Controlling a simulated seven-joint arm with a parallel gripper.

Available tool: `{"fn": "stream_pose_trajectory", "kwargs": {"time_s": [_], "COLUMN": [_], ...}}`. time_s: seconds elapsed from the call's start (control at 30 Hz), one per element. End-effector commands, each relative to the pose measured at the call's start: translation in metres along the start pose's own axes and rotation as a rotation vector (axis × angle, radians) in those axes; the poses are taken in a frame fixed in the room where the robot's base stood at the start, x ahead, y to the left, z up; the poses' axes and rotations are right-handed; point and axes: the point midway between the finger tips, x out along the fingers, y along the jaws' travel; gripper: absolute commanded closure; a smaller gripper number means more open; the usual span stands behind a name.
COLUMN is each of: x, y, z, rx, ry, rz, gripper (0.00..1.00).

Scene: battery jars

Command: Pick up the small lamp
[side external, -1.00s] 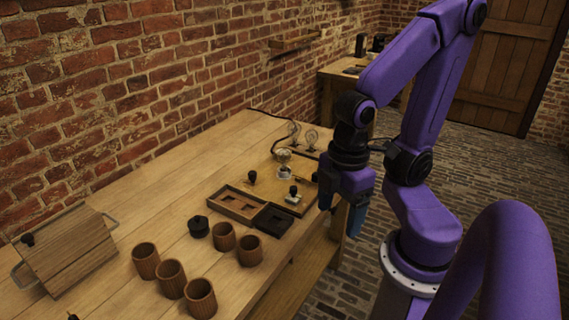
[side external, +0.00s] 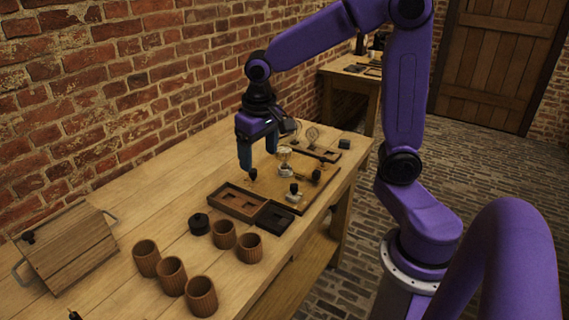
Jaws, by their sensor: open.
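A small glass lamp on a pale round base (side external: 284,160) stands on the wooden board (side external: 262,188) toward the far end of the table. A clear bulb (side external: 312,134) stands in a dark holder behind it, and another bulb beside that one is mostly hidden by my gripper. I cannot tell for certain which of these is the small lamp. My gripper (side external: 258,160) points down, open and empty, just left of the lamp with the pale base. It appears above the board, near a black knob (side external: 253,174).
Several ribbed brown jars (side external: 171,275), a black lid (side external: 199,224) and a wooden box (side external: 66,248) stand nearer. A brick wall bounds the left.

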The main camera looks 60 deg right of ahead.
Motion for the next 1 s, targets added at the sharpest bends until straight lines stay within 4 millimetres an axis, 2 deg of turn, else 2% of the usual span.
{"fn": "stream_pose_trajectory", "kwargs": {"time_s": [0.03, 0.2, 0.43, 0.6, 0.7, 0.87, 1.0], "x": [0.003, 0.011, 0.023, 0.030, 0.033, 0.038, 0.058], "y": [0.012, 0.059, 0.142, 0.198, 0.219, 0.233, 0.236], "z": [-0.018, -0.069, -0.117, -0.133, -0.136, -0.137, -0.135], "rx": [0.096, 0.415, 0.844, 1.090, 1.177, 1.231, 1.231], "ry": [0.003, 0.022, 0.052, 0.075, 0.084, 0.090, 0.085], "rz": [0.014, 0.060, 0.127, 0.168, 0.184, 0.194, 0.196], "gripper": [0.22, 0.22, 0.22, 0.22, 0.22, 0.22, 0.22]}}
